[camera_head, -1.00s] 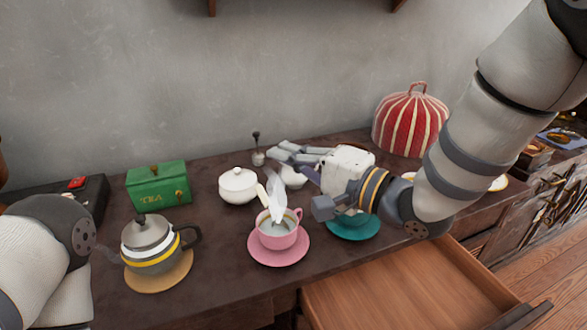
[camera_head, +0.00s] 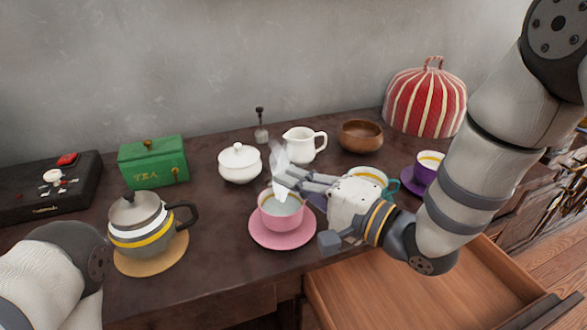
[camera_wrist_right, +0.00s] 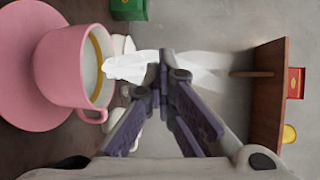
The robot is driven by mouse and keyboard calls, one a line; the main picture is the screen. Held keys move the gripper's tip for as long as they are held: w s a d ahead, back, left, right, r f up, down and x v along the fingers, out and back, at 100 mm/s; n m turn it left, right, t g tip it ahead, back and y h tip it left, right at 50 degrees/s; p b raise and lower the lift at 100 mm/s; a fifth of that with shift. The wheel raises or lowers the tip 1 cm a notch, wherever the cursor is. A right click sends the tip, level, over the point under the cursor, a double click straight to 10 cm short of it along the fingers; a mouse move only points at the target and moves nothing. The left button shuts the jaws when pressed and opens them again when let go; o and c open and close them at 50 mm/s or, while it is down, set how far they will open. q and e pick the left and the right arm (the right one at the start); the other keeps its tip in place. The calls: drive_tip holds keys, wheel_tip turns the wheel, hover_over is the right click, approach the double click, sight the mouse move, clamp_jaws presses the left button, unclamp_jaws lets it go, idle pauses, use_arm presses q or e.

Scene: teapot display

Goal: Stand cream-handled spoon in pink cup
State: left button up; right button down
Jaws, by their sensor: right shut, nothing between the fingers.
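The pink cup (camera_head: 281,217) stands upright on its pink saucer (camera_head: 262,238), with white steam over it. In the right wrist view the cup (camera_wrist_right: 62,70) is at the left, its handle toward the bottom. My right gripper (camera_head: 281,176) is shut and empty, its fingertips at the cup's far right rim in the head view; I cannot tell whether they touch it. In the wrist view the fingertips (camera_wrist_right: 166,66) meet just right of the cup. I cannot make out the cream-handled spoon in either view now. My left gripper is out of view.
The grey teapot (camera_head: 139,227) stands left of the cup, with a green tea tin (camera_head: 152,165) behind it. A white sugar bowl (camera_head: 239,165) and white jug (camera_head: 300,146) stand behind the cup. A teal cup (camera_head: 372,176) is behind my right gripper. An open drawer (camera_head: 430,285) juts out front right.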

drive_tip(key=shift+f, duration=0.35)
drive_tip(key=c, duration=1.9)
unclamp_jaws()
drive_tip(key=v, duration=1.2)
